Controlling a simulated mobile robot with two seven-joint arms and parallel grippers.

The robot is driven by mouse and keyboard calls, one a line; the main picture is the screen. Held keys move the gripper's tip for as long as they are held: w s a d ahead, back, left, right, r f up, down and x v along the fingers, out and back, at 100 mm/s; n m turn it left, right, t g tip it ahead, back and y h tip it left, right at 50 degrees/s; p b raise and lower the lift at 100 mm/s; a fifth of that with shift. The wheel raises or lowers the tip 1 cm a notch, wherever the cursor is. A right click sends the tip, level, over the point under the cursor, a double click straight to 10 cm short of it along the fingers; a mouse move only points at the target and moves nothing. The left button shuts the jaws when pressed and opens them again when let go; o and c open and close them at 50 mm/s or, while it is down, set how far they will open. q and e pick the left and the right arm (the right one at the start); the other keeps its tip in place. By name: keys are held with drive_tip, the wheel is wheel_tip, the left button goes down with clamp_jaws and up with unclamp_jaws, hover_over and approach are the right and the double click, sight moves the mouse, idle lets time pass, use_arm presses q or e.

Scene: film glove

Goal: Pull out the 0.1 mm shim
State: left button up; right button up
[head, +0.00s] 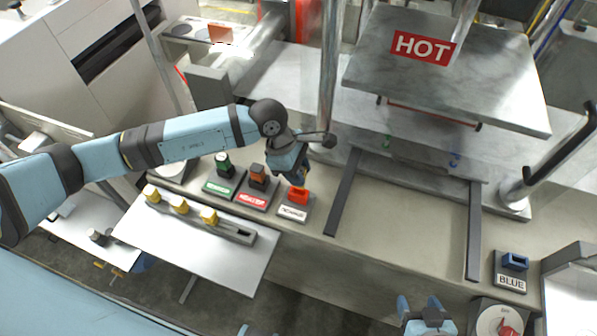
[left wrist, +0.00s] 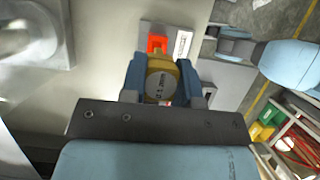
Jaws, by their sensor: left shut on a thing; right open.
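My left gripper (head: 299,182) is shut on a yellow knob-like piece, which shows between its blue fingers in the left wrist view (left wrist: 161,84). The round face of this piece carries small print that I cannot read for sure, so I cannot tell which shim it is. In the head view the gripper hides the piece. It is just above an orange-red block (head: 298,196) on a white-labelled plate. Three similar yellow pieces (head: 151,193), (head: 179,205), (head: 208,215) stand in a dark rail (head: 238,236), whose right end is empty. My right gripper (head: 425,308) is open and empty at the bottom.
A green-labelled stand (head: 219,187) and a red-labelled stand (head: 252,198) are left of the white-labelled plate. A metal press with a HOT plate (head: 500,77) stands behind. The bench between the dark rails is clear.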

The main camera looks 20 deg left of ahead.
sight(303, 171)
use_arm(q)
drive_tip(key=shift+r, duration=0.3)
drive_tip(key=shift+r+p, duration=0.4)
drive_tip(key=shift+r, duration=1.1)
